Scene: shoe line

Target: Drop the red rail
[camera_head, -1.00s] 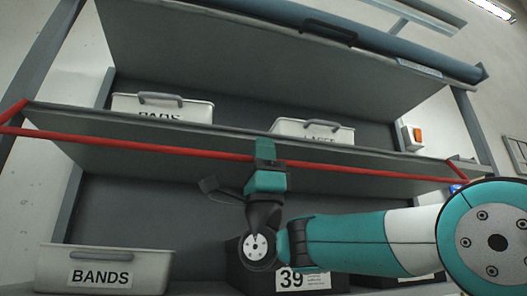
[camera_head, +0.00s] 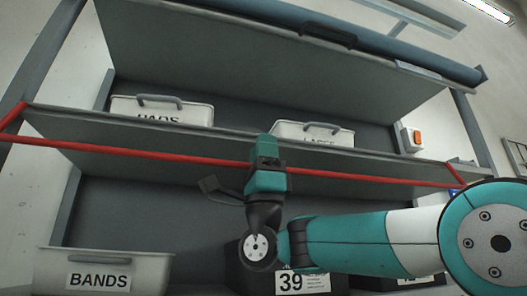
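The red rail (camera_head: 130,152) runs across the front of the shelving, slightly lower at the right. Its short red side arms meet the shelf ends at left and right, and its left end runs out of the frame. My teal and dark gripper (camera_head: 267,154) is at the rail near its middle and appears shut on it. The gripper body hides that short stretch of rail, so the finger contact is not clearly visible.
Two white bins (camera_head: 161,109) (camera_head: 313,133) stand on the shelf (camera_head: 110,128) behind the rail. Below are a white BANDS bin (camera_head: 105,262) at left and a dark bin (camera_head: 318,283) labelled 39 under my arm. A closed-looking grey panel (camera_head: 240,65) slants above.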

